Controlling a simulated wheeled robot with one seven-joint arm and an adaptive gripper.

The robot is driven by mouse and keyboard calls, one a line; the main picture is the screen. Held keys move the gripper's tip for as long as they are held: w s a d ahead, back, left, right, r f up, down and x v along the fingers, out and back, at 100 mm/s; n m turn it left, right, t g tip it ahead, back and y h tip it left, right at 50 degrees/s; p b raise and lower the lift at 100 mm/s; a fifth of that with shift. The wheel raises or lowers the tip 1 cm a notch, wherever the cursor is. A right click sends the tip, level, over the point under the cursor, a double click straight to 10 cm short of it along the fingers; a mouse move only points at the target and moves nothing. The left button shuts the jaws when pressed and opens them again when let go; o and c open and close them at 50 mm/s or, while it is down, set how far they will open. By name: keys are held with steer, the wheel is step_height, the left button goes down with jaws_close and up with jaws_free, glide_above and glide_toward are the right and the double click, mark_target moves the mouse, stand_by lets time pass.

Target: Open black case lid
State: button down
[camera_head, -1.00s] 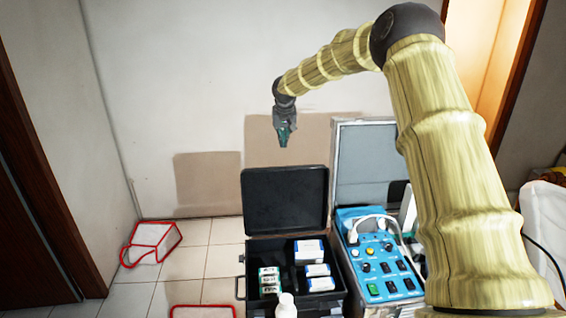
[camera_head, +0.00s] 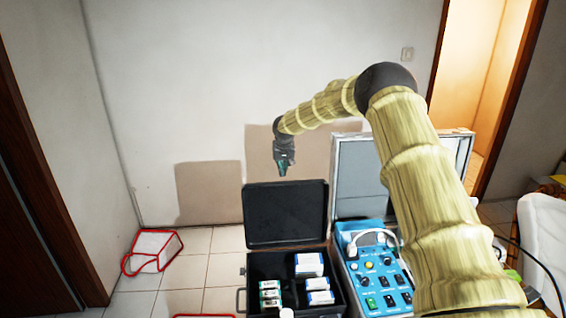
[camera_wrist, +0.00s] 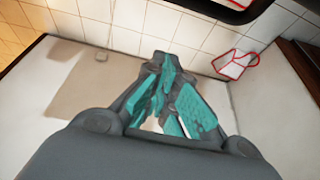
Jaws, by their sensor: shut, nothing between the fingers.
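The black case (camera_head: 256,268) stands on the tiled floor at the lower middle of the head view. Its lid (camera_head: 286,214) is up, standing roughly upright at the back of the case. In the wrist view my gripper (camera_wrist: 165,70) shows teal finger pads close together. A dark edge, perhaps the lid, shows at the top of that view.
A blue control unit (camera_head: 371,278) in an open grey case (camera_head: 360,172) stands right of the black case. A red-edged white bag (camera_head: 152,249) lies on the floor at left. A white bottle (camera_head: 286,313) is at the bottom edge. Bare wall lies behind.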

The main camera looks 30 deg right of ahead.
steer(key=shift+s+a+f+p, duration=0.2)
steer(key=shift+s+p, duration=0.35)
steer(key=shift+s+a+f+p, duration=0.2)
steer(key=shift+s+f+p, duration=0.05)
steer(key=shift+s+p, duration=0.3)
steer(key=shift+s+a+f+p, duration=0.2)
steer(key=shift+s+p, duration=0.3)
steer(key=shift+p, duration=0.05)
steer(key=shift+a, duration=0.1)
